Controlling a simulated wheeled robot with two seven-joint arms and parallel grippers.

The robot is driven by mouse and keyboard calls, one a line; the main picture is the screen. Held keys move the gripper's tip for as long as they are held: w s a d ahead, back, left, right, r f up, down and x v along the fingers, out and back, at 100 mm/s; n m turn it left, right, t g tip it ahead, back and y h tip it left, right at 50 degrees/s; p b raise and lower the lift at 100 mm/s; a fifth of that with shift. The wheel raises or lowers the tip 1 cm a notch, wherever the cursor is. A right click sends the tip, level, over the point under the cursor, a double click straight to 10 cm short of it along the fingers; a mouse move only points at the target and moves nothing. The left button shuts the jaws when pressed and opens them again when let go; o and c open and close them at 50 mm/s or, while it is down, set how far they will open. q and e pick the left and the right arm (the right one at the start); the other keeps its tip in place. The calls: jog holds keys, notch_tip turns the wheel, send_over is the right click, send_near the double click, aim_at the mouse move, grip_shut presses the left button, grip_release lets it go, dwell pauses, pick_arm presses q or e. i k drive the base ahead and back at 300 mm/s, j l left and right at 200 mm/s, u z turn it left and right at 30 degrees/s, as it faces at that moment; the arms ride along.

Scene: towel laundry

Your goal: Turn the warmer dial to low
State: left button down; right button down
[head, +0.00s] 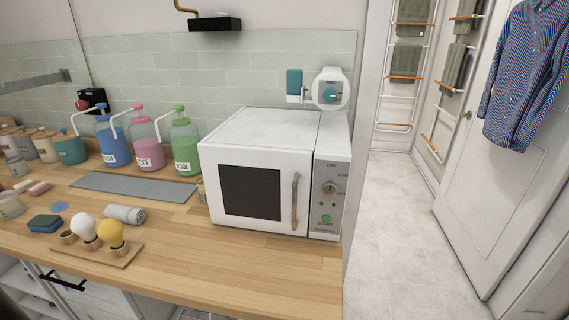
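The warmer (262,170) is a white box with a dark door window and a vertical handle (295,203). It stands at the right end of the wooden counter, door shut. Its dial (330,188) is a round knob on the right-hand control panel. The word OFF shows above the dial and LOW to its upper right. The knob's exact pointing is too small to tell. A green button (326,219) sits below it. Neither of my grippers is in view.
Pump bottles in blue (112,142), pink (147,150) and green (184,146) stand left of the warmer. A rolled grey towel (125,214) and a bulb tray (122,261) lie on the counter (230,262). The counter just before the warmer is clear. Open floor (400,240) lies to the right.

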aim_at(330, 188)
jog(key=k+l+z, duration=0.2)
jog(key=l+z, duration=0.15)
jog(key=z, duration=0.15)
jog(key=k+l+z, duration=0.15)
jog(key=l+z, duration=0.3)
